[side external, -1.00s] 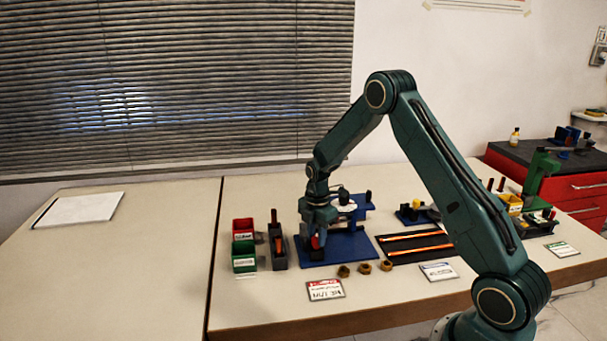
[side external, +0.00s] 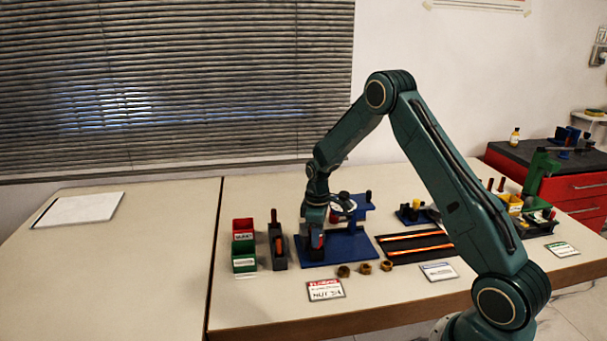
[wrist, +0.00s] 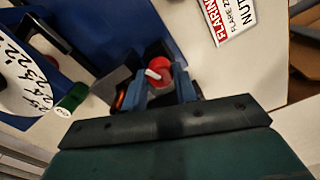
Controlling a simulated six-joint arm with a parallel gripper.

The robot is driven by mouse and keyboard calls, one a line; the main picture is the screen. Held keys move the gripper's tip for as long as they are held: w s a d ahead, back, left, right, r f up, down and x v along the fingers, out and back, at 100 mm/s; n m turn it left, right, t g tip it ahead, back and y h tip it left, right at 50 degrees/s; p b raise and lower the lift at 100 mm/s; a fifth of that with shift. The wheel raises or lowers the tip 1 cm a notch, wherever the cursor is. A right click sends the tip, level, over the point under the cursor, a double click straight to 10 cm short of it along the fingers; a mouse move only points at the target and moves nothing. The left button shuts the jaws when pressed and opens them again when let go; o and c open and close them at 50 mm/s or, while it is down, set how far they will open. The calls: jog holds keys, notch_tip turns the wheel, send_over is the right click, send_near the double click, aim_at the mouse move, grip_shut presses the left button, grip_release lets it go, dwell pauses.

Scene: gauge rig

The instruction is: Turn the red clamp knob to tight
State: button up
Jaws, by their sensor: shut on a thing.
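The red clamp knob (wrist: 158,69) sits between my gripper's two fingers in the wrist view, with a white pointer mark on its face aimed to the left. My gripper (wrist: 162,80) is shut on it. In the side view my gripper (side external: 314,238) points down at the left part of the blue rig plate (side external: 345,251), and only a bit of red shows between the fingers. The rig's white numbered dial (wrist: 25,80) is at the left edge of the wrist view, partly cut off. Any tight or loose marking by the knob cannot be read.
A green-ended cylinder (wrist: 72,97) is beside the dial. Red (side external: 243,229) and green (side external: 244,257) bins and a dark holder (side external: 278,257) stand left of the plate. The left table is mostly clear.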

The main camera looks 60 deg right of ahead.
jog(key=m, duration=0.4)
jog(key=shift+m, duration=0.4)
jog(key=o, duration=0.7)
jog(key=shift+r, duration=0.1)
notch_tip(320, 180, up, 14)
jog(key=shift+f, duration=0.15)
dwell(0.6)
